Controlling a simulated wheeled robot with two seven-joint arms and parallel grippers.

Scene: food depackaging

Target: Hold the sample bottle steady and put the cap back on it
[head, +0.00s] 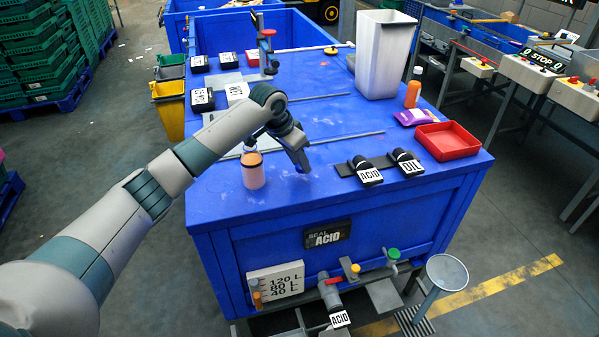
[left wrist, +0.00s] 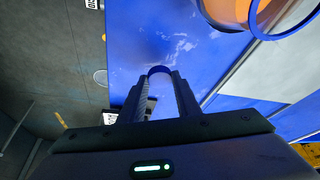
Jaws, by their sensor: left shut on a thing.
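The sample bottle (head: 253,172) stands upright near the front left of the blue table, peach-coloured with a dark band near its top. The arm partly hides its upper end. In the left wrist view its orange body and a blue ring (left wrist: 258,22) show at the top right, cut off by the frame edge. My left gripper (head: 301,165) is to the right of the bottle, apart from it, pointing down close to the tabletop. It is shut on a small blue cap (left wrist: 159,71), which shows between the fingertips. My right gripper is not in view.
The blue table (head: 330,215) has black ACID (head: 367,172) and OIL (head: 406,163) items to the right, with a red tray (head: 447,140) beyond. A purple packet (head: 413,117), an orange bottle (head: 413,88) and a tall white bin (head: 382,55) stand farther back. Thin rails cross the tabletop.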

